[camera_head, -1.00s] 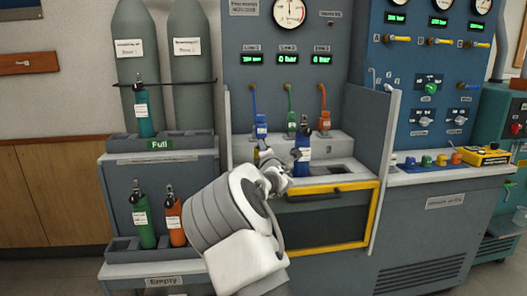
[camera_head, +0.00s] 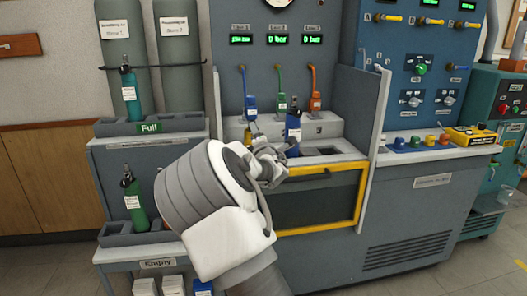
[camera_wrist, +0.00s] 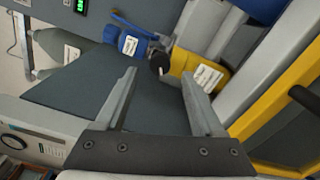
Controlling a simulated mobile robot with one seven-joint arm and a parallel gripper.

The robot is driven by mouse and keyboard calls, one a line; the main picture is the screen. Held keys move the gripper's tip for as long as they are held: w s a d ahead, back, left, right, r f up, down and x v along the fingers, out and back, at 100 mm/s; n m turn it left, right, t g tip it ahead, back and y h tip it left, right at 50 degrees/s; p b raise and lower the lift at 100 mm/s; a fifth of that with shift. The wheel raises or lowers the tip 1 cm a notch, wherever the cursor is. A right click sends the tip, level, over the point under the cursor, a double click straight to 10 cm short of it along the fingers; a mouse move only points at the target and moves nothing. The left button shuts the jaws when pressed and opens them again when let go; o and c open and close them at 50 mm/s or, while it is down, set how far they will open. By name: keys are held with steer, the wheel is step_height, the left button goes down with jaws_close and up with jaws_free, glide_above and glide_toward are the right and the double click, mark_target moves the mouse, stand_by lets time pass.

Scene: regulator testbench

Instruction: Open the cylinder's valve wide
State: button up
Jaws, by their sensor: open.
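In the wrist view a yellow cylinder (camera_wrist: 208,76) with a white label lies just beyond my fingertips. Its black valve knob (camera_wrist: 159,63) shows between and slightly beyond the two fingers. My gripper (camera_wrist: 158,73) is open with nothing between its pads; contact with the knob cannot be told.
Blue (camera_head: 251,104), green (camera_head: 282,102) and orange (camera_head: 315,101) hose connectors hang behind. A yellow-framed front panel (camera_head: 350,198) and a side wall (camera_head: 369,150) bound the recess. A rack at left holds a teal cylinder (camera_head: 129,95) and a green one (camera_head: 135,205).

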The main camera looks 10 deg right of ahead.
steer(key=s+p, duration=0.2)
steer(key=s, duration=1)
steer(key=shift+s, duration=0.4)
steer(key=s+d+f+m+g+h, duration=0.1)
steer(key=s+d+f+m+g, duration=0.15)
steer(key=s+m, duration=0.3)
steer(key=s+d+f+m+g, duration=0.1)
steer(key=s+d+m+g, duration=0.25)
steer(key=m, duration=0.35)
steer(key=s+a+r+m+g, duration=0.1)
steer(key=s+a+m+g, duration=0.15)
steer(key=s, duration=0.75)
steer(key=s+a+r+m+g+y, duration=0.1)
steer(key=s+m+g, duration=0.15)
steer(key=s, duration=0.65)
steer(key=s+a+r+m+g, duration=0.15)
steer(key=s+m, duration=0.25)
steer(key=s, duration=0.6)
step_height(320, 180, up, 25)
steer(key=p, duration=2.5)
steer(key=shift+a+f, duration=0.15)
steer(key=shift+a, duration=0.3)
